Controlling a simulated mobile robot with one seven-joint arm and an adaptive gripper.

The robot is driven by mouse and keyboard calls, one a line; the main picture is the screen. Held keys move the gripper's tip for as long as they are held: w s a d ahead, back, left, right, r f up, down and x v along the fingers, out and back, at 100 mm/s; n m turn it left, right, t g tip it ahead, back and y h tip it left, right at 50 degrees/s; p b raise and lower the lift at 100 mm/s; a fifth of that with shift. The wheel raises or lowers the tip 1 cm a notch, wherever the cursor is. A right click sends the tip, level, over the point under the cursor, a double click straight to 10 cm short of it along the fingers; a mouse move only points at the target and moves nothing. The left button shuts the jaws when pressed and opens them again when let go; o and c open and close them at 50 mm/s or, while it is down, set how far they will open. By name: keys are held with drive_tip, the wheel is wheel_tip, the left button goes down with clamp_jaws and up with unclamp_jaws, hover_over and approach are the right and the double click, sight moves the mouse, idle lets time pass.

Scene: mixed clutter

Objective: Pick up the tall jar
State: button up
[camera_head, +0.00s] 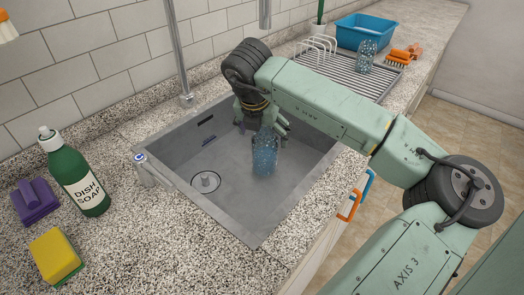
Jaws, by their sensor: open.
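A bluish, see-through jar with a mottled surface (265,155) stands in the grey sink (228,190), right of the drain. My gripper (262,122) reaches down into the sink just behind the jar, its dark fingers close to the jar's upper part. It is open; whether a finger touches the jar I cannot tell. A similar bluish glass (367,57) stands on the drying rack (345,82). Which one is the tall jar is not certain.
The sink walls surround my gripper. A faucet (178,50) rises at the sink's back. Dish soap (78,175), a purple item (35,203) and a yellow sponge (55,256) are on the left counter. A blue tub (365,32) and orange brush (398,57) are at the back right.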

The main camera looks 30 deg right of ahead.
drive_tip(key=x, duration=0.9)
drive_tip(key=shift+s+a, duration=0.15)
drive_tip(key=shift+a, duration=0.05)
drive_tip(key=c, duration=1.6)
drive_tip(key=shift+c, duration=1.2)
drive_tip(key=shift+d+r, duration=0.1)
drive_tip(key=shift+r, duration=0.05)
